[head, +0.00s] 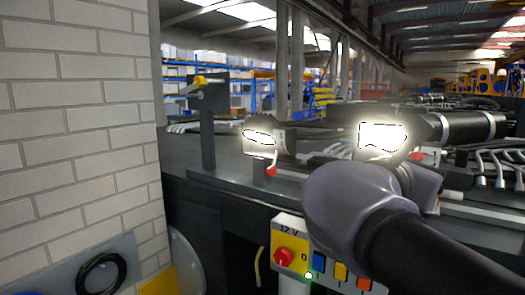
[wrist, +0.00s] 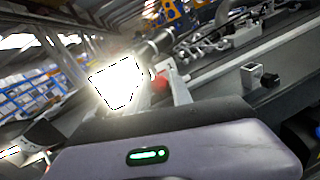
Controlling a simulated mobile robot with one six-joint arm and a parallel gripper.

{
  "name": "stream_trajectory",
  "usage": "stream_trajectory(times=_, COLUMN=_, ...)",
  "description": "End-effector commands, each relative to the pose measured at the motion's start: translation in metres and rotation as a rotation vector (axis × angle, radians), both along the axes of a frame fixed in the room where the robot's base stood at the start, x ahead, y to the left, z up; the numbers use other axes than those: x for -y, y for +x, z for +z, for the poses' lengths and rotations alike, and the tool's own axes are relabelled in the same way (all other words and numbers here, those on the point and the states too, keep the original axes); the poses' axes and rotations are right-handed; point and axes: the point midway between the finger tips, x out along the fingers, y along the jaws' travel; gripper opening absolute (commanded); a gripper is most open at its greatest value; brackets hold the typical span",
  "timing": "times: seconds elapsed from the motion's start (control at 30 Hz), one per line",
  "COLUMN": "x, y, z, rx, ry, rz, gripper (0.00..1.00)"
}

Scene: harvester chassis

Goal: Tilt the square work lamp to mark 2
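The square work lamp (head: 383,136) is lit and glares white, right of centre in the head view. In the wrist view the lamp (wrist: 117,82) shows as a bright tilted square at upper left. A red part (wrist: 160,83) sits just right of it, beside a pale bracket. The glare hides its housing, and I cannot read any tilt marks. My gripper (wrist: 170,115) shows only as a dark edge and grey-purple housing with a green light, just below the lamp. Its fingers are not clear, and the head view hides them behind my arm. I cannot tell whether it touches the lamp.
A second lit lamp (head: 260,135) with a red part under it stands left. A brick wall (head: 75,110) closes off the left. Pipes lie at right.

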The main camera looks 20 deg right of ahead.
Motion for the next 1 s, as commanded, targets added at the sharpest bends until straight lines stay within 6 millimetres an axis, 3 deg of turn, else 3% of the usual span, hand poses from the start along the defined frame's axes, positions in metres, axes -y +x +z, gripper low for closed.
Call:
stream_trajectory(times=0.03, x=-0.0001, y=0.0000, z=0.0000, rx=0.000, ry=0.000, rz=0.000, gripper=0.14)
stream_trajectory(times=0.1, x=-0.0001, y=-0.0001, z=0.0001, rx=0.000, ry=0.000, rz=0.000, gripper=0.00)
stream_trajectory(times=1.0, x=-0.0002, y=-0.0002, z=0.0002, rx=0.000, ry=0.000, rz=0.000, gripper=0.00)
